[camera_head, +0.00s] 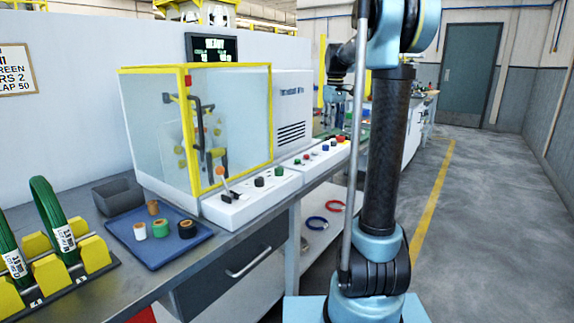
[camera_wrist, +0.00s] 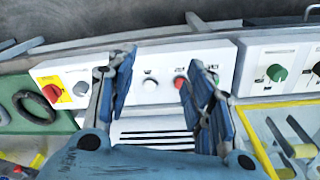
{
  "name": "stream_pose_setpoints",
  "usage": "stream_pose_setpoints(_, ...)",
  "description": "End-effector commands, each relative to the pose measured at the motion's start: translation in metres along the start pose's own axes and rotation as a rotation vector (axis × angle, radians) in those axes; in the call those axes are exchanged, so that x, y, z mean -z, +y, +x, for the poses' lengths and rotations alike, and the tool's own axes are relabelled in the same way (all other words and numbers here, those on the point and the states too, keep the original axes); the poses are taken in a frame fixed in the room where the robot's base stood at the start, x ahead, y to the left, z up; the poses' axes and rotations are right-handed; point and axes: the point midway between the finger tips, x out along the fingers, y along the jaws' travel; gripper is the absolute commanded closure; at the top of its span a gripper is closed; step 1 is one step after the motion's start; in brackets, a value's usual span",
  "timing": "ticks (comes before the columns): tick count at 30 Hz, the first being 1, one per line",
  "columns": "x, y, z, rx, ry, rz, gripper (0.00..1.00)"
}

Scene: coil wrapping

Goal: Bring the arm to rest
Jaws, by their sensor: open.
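My gripper (camera_wrist: 160,88) shows in the wrist view with its two blue-padded fingers apart and nothing between them. Behind the fingers is a white control panel (camera_wrist: 150,62) with knobs and buttons; I cannot tell how far off it is. In the head view my arm stands upright right of the bench, its upper end cut off by the top edge. I cannot make out the fingers there.
The bench holds a yellow-framed wrapping machine (camera_head: 222,70), a blue tray (camera_head: 132,246) with small rolls, a grey bin (camera_head: 117,196) and green coils (camera_head: 52,220) on a yellow rack. The floor at right is clear.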

Motion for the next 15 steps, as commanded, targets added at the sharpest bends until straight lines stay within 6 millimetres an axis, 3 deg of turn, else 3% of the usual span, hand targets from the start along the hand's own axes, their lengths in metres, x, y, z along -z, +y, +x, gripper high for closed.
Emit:
stream_pose_setpoints(8,-0.073,-0.047,0.009,-0.011,0.022,0.103,0.52)
stream_pose_setpoints(15,-0.134,-0.087,0.03,-0.018,0.042,0.191,0.52)
